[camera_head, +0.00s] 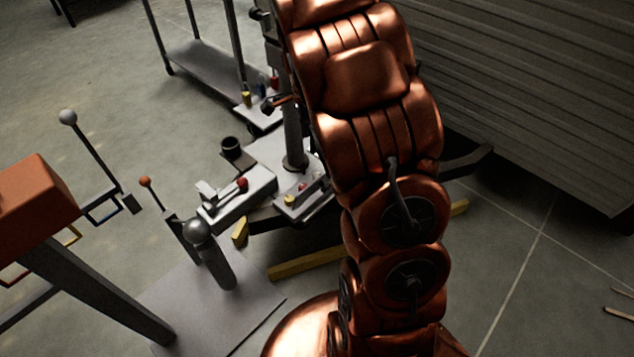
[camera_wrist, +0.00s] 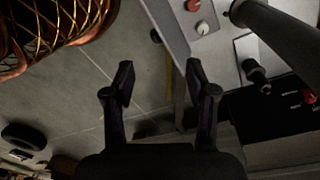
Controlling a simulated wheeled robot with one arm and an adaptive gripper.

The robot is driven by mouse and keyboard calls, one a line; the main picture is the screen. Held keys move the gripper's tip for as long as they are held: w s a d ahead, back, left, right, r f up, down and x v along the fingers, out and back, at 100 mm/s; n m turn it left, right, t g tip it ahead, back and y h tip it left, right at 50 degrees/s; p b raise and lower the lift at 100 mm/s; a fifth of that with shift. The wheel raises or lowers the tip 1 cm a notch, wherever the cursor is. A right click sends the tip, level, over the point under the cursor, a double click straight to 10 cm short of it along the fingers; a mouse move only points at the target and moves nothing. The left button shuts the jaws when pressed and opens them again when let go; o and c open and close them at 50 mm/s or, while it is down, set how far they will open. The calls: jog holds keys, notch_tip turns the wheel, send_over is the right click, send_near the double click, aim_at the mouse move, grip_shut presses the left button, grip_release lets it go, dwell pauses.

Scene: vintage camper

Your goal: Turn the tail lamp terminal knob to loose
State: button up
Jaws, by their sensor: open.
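My gripper (camera_wrist: 158,82) shows in the wrist view with its two dark fingers spread apart and nothing between them. A grey panel (camera_wrist: 178,32) lies beyond the fingertips at the top, bearing a red knob (camera_wrist: 193,5) and a white knob (camera_wrist: 203,28). Both knobs are apart from the fingers, above the right one. Another red knob (camera_wrist: 309,97) sits on a dark surface at the right edge. No label is readable, so I cannot tell which is the tail lamp terminal knob. I cannot make out my gripper in the head view.
In the head view, a small panel (camera_head: 315,199) with red and yellow parts stands left of my copper arm. A grey block with a red ball (camera_head: 242,184) is beside it. A grey post (camera_head: 213,258) and orange box (camera_head: 32,205) stand at left.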

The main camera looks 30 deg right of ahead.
aim_at(317, 174)
jog(key=w+d+f+m+b, duration=0.2)
jog(key=f, duration=0.4)
jog(key=w+d+f+m+b, duration=0.2)
jog(key=w+d+f, duration=0.1)
jog(key=f, duration=0.3)
jog(key=w+d+f+m+b, duration=0.2)
jog(key=w+f+m, duration=0.1)
jog(key=f, duration=0.3)
jog(key=shift+d+f+t+y+b, duration=0.2)
jog(key=shift+t+y+b, duration=0.1)
jog(key=shift+b, duration=0.1)
jog(key=shift+a+f+b, duration=0.1)
jog(key=shift+f+b, duration=0.5)
jog(key=shift+f, duration=3.2)
grip_shut()
